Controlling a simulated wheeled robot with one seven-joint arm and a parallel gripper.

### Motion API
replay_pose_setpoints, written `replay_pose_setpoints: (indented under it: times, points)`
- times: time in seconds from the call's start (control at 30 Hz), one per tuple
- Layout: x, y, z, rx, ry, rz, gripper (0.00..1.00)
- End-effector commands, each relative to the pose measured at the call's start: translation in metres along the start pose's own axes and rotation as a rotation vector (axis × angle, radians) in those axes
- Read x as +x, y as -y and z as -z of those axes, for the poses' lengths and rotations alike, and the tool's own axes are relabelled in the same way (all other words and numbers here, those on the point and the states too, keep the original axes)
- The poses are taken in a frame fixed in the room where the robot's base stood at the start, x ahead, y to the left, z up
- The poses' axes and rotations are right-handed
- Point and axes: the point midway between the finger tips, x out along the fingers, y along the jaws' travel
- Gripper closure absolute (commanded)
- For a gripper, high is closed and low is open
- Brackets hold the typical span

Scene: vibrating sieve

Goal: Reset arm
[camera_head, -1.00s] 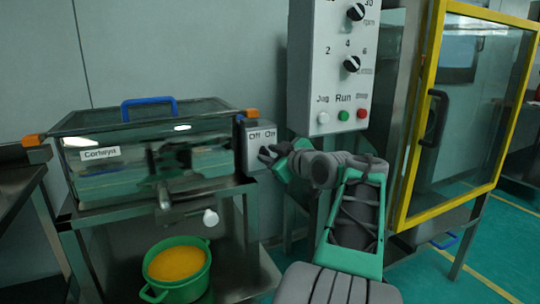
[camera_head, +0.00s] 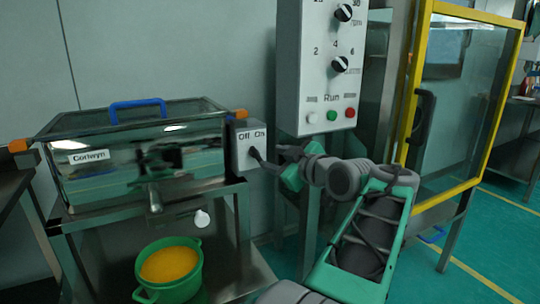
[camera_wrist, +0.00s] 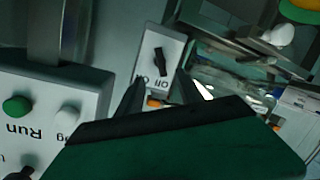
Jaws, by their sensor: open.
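My gripper (camera_head: 282,158) is open and empty, a little to the right of the Off/On switch box (camera_head: 246,148) on the sieve's side. In the wrist view, the box's black knob (camera_wrist: 160,62) lies ahead of my gripper (camera_wrist: 160,88), with a gap between them. The knob also shows in the head view (camera_head: 256,154). The sieve machine (camera_head: 140,160), labelled "Corlwyn", has a glass lid with a blue handle (camera_head: 138,108) and orange latches.
A white control panel (camera_head: 318,75) with knobs and buttons stands close above my arm. A yellow-framed glass door (camera_head: 409,110) is at the right. A green pot (camera_head: 185,289) of orange contents sits on the shelf below the sieve. Green floor is free at lower right.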

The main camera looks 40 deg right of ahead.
Motion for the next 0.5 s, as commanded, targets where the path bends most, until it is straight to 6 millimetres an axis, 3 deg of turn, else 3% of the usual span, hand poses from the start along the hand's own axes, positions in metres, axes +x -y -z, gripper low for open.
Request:
replay_pose_setpoints:
  times: [0.3,0.4,0.5]
  points:
    - [0.002,0.001,0.004,0.003,0.003,0.005,0.57]
    - [0.011,0.011,0.029,0.034,0.032,0.048,0.57]
    - [0.025,0.043,0.07,0.103,0.109,0.137,0.57]
